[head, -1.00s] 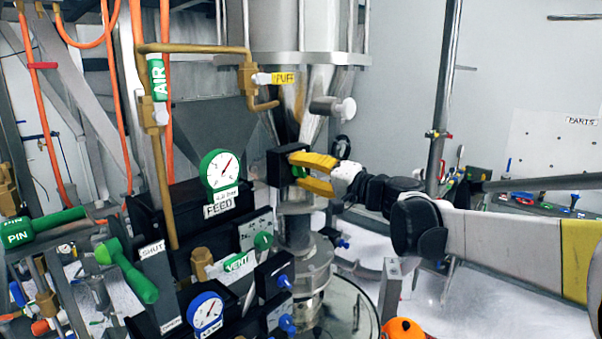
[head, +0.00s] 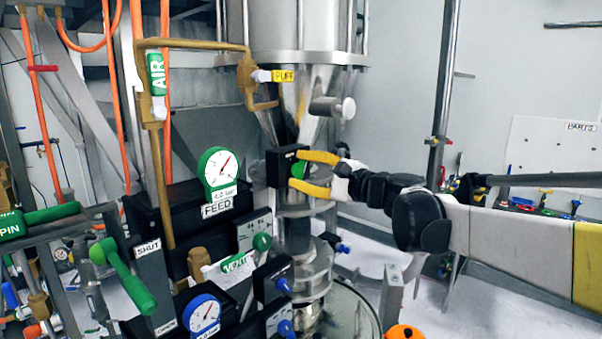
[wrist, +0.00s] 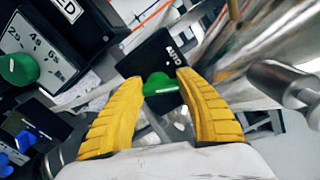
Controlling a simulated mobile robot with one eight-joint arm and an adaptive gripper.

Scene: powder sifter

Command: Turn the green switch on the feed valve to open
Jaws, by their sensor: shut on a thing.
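The green switch (wrist: 160,85) sits on the face of a small black box (wrist: 150,58) with white lettering. In the head view the black box (head: 282,167) is mounted on the steel column, and a bit of the green switch (head: 298,170) shows beside it. My gripper (wrist: 163,78) has its two yellow fingers around the green switch, one on each side, and is shut on it. In the head view my gripper (head: 295,169) comes in from the right, fingertips at the box. The exact switch angle is hard to tell.
The FEED gauge (head: 218,174) with green rim stands left of the box. A steel side knob (head: 333,106) projects above my gripper. Free room lies right.

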